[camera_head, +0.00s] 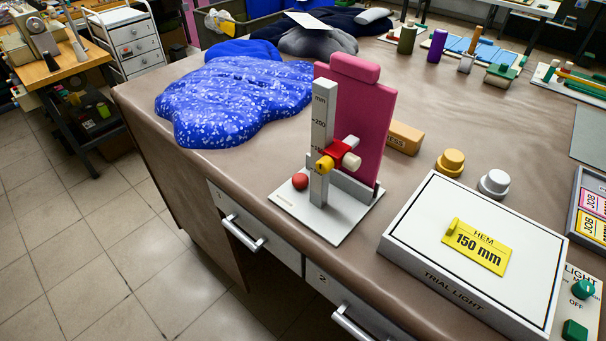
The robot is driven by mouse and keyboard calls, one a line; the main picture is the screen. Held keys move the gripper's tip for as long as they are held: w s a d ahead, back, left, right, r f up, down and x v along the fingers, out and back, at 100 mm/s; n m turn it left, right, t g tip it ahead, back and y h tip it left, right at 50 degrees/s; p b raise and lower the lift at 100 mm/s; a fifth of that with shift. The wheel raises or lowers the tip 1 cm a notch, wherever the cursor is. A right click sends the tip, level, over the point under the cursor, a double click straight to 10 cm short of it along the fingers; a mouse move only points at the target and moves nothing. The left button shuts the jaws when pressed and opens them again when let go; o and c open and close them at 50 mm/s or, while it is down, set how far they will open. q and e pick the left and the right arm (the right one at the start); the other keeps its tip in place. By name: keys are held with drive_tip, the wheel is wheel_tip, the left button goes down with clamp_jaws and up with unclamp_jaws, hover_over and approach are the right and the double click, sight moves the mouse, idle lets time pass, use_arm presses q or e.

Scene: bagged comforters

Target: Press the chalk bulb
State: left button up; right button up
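A hem marker stands on the brown table, with a light grey base plate (337,222) and an upright grey ruler post (321,125) marked in mm. A small red ball, which looks like the chalk bulb (300,181), sits on the plate just left of the post. A red slider with a yellow knob (325,165) and a pale knob (351,161) is on the post. A magenta board (357,115) stands upright behind it. Neither of my grippers is in view.
The table (420,150) holds blue speckled fabric (235,97) at left. A white trial light box (420,235) with a yellow "HEM 150 mm" card (477,247) lies at right. Yellow (451,162) and white (494,183) knobbed pieces and an orange block (405,138) stand behind.

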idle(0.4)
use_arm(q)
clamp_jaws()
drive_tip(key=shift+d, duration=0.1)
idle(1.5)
